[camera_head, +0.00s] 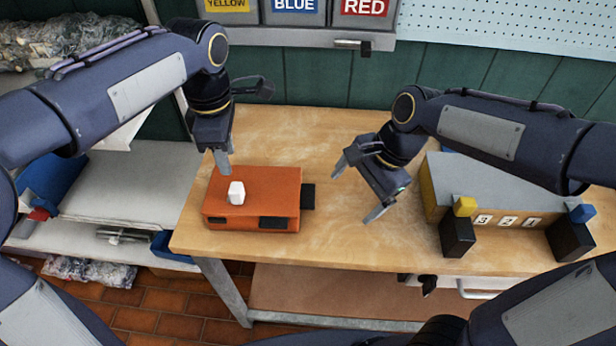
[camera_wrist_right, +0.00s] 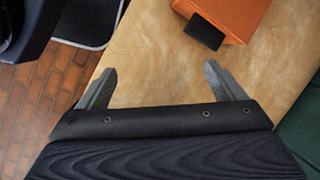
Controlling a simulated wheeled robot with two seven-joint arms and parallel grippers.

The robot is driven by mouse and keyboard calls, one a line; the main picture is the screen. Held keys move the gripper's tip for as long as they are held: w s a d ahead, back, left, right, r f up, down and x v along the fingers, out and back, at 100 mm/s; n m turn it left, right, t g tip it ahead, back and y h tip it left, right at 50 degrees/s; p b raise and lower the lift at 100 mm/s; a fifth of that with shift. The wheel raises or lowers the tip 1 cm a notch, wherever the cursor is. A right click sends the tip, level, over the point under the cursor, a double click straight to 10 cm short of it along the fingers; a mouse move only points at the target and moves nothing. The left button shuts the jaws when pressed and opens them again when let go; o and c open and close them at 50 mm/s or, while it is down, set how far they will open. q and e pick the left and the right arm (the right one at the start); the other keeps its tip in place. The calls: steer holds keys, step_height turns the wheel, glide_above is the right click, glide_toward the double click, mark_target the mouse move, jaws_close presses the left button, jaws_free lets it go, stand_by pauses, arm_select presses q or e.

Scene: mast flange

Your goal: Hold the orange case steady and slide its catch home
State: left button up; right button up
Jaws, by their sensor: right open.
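The orange case (camera_head: 255,205) lies on the left part of the wooden bench, with a white block (camera_head: 236,193) on its top. A black catch (camera_head: 308,196) sticks out from its right side; the case (camera_wrist_right: 235,12) and the catch (camera_wrist_right: 206,32) also show in the right wrist view. My left gripper (camera_head: 222,165) is over the case's back edge, pointing down; I cannot tell whether it touches the case or how its fingers stand. My right gripper (camera_head: 355,195) is to the right of the catch, with its fingers apart and nothing between them.
The wooden bench (camera_head: 330,240) is clear in front of and to the right of the case. A grey-topped box (camera_head: 470,180) with numbered tags and black blocks stands at the right. Bins labelled yellow, blue and red (camera_head: 295,10) are at the back.

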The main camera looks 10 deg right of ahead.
mark_target(309, 195)
steer(key=w+a+f+m+h, duration=0.1)
steer(key=w+a+m, duration=0.1)
steer(key=w+a+f+m+h, duration=0.1)
steer(key=w+a+m, duration=0.1)
steer(key=w+a+f+m+h, duration=0.1)
steer(key=w+a+f+m, duration=0.1)
steer(key=w+a, duration=0.1)
steer(key=shift+g+h, duration=0.4)
steer(key=shift+w+a+f+m, duration=0.35)
steer(key=shift+a+m, duration=0.1)
steer(key=shift+m, duration=0.15)
step_height(309, 195, down, 8)
steer(key=shift+r, duration=0.2)
